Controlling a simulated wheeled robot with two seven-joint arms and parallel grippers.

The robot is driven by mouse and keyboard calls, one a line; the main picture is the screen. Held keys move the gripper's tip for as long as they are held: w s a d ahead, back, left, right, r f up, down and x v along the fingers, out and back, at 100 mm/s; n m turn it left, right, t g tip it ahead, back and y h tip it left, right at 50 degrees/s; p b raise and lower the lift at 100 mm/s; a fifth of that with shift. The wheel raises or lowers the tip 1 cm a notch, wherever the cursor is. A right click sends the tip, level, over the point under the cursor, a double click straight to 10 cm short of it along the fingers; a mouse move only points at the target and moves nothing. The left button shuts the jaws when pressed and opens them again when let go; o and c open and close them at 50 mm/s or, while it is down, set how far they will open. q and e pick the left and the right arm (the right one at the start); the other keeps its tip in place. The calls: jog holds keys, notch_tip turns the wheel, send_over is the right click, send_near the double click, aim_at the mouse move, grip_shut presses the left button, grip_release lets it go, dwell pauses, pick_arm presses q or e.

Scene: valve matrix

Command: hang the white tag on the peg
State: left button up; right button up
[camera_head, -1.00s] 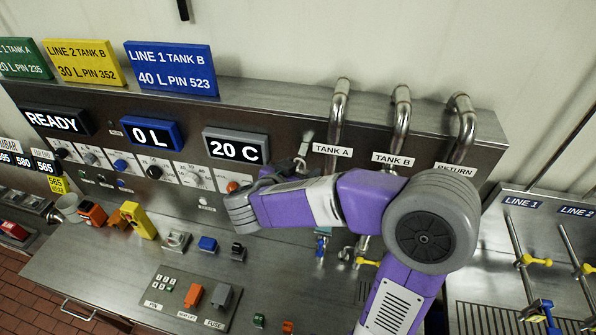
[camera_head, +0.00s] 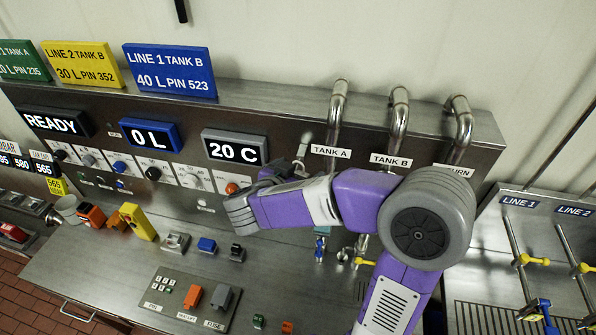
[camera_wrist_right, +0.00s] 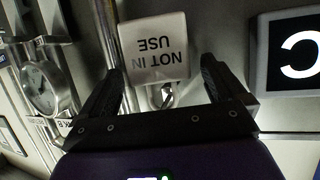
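The white tag (camera_wrist_right: 155,48), reading "NOT IN USE", shows in the right wrist view, upside down in the picture like the display beside it. A small metal loop or hook (camera_wrist_right: 163,95) shows at its edge by the lettering. It looks like the peg's place, but I cannot tell whether the tag hangs on it. My right gripper (camera_wrist_right: 161,77) is open, one finger on each side of the tag, with gaps between. In the head view the right gripper (camera_head: 274,174) is in front of the panel, left of the TANK A label; the tag cannot be made out there. My left gripper is out of view.
The "20 C" display (camera_head: 235,149) is close to the right gripper's left. The TANK A pipe (camera_head: 337,110) rises just right of it. A round gauge (camera_wrist_right: 45,88) shows in the wrist view. The bench (camera_head: 110,265) below carries several switches and blocks.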

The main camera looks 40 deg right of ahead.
jog(key=v, duration=0.7)
jog(key=shift+a, duration=0.25)
jog(key=shift+s+r, duration=0.1)
